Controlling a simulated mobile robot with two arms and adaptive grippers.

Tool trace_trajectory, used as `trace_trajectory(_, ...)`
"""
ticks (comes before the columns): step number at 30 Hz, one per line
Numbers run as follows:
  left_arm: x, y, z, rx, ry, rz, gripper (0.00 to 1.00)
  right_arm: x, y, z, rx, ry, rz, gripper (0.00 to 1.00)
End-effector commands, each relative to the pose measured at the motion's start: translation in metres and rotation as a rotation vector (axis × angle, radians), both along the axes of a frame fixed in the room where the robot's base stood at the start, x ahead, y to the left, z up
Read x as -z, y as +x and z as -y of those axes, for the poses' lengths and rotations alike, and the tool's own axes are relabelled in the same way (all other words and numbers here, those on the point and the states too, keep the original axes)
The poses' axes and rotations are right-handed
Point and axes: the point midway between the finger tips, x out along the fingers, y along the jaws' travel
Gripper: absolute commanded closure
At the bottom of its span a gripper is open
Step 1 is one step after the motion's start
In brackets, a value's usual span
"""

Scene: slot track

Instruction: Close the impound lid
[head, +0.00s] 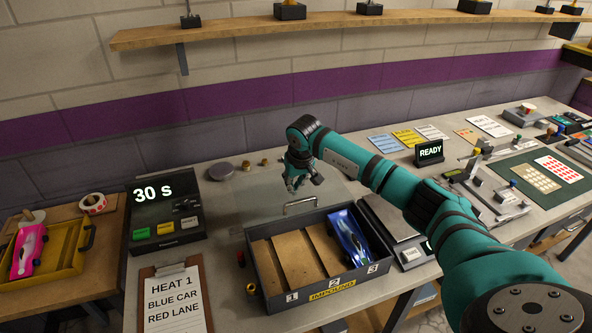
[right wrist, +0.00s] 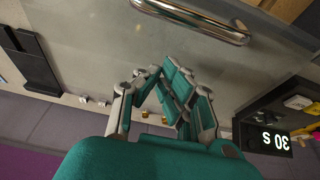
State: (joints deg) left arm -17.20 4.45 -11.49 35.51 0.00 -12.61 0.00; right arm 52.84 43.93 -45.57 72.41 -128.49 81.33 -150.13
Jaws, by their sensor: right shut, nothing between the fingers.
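The dark impound box (head: 348,294) stands open on the bench, with slots numbered 1, 2 and 3. A blue car (head: 348,236) lies in slot 3; slots 1 and 2 look empty. A clear panel, which looks like the lid (head: 255,195), shows behind the box, with a metal handle (head: 299,205) near the box's back edge. My right gripper (head: 303,183) is shut and empty, above the panel and behind the handle. In the right wrist view the gripper (right wrist: 163,75) is apart from the handle (right wrist: 190,20). My left gripper is out of view.
A timer box (head: 165,215) reading 30 S stands left of the impound box, with a clipboard (head: 175,298) in front. A scale (head: 400,235) is close on the right. A READY sign (head: 430,152) stands farther back. A shelf (head: 340,27) runs above.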

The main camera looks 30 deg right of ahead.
Motion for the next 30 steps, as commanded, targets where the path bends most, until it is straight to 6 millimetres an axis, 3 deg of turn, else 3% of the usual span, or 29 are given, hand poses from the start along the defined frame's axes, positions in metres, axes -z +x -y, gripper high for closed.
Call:
trace_trajectory(1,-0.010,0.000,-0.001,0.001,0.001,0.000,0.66,-0.008,-0.007,0.000,-0.002,-0.001,0.002,1.00)
trace_trajectory(9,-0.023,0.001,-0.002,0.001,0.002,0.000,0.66,-0.011,-0.030,-0.006,-0.001,-0.002,0.003,1.00)
trace_trajectory(23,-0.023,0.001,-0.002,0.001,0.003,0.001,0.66,-0.010,-0.033,-0.007,0.000,-0.001,0.004,1.00)
trace_trajectory(30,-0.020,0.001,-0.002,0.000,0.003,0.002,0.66,-0.009,-0.059,-0.012,-0.002,-0.004,0.001,1.00)
